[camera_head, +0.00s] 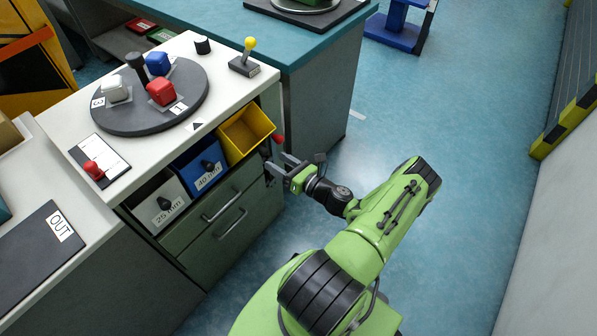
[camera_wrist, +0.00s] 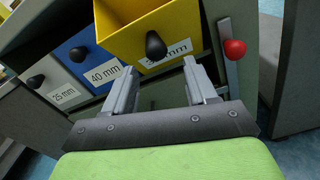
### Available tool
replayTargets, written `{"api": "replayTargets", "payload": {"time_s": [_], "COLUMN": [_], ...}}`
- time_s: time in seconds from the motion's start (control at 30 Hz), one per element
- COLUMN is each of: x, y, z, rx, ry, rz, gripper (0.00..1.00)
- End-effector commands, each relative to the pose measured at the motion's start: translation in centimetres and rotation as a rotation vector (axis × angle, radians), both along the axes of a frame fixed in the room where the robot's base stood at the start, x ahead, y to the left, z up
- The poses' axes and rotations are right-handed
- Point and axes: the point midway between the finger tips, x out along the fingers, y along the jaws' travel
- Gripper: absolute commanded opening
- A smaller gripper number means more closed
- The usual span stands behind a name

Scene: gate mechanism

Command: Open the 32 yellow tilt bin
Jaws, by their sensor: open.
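The yellow tilt bin (camera_head: 245,132) is the rightmost of three bins under the white counter. It is tipped forward and its open top shows in the head view. In the wrist view the yellow bin (camera_wrist: 180,25) has a black knob (camera_wrist: 155,44) on its front and a white label partly hidden by the knob, with "mm" readable. My gripper (camera_head: 277,167) is in front of and below the yellow bin. In the wrist view my gripper (camera_wrist: 160,75) is open, with nothing seen between its fingers, just below the label and apart from the knob.
A blue "40 mm" bin (camera_head: 196,165) and a white "25 mm" bin (camera_head: 160,203) sit to the left. A red-knobbed lever (camera_wrist: 234,50) stands close at right. Two drawers with handles (camera_head: 230,222) lie below. The floor at right is clear.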

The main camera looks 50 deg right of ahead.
Motion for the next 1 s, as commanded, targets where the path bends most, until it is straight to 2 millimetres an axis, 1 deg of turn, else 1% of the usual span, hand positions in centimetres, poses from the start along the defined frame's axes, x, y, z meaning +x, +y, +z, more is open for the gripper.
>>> {"api": "replayTargets", "payload": {"time_s": [0.03,0.2,0.3,0.4,0.53,1.0], "x": [-1.5,-6.4,-8.7,-10.2,-11.0,-11.0], "y": [-0.2,-0.3,-0.3,-0.4,-0.3,-0.3], "z": [0.3,0.3,0.2,0.1,0.1,0.0], "rx": [0.004,0.001,0.001,-0.001,-0.001,0.0], "ry": [0.001,0.001,0.002,0.002,0.0,0.001], "rz": [-0.006,-0.006,-0.005,-0.004,-0.001,-0.001], "gripper": [0.56,0.56,0.56,0.56,0.56,0.56]}}
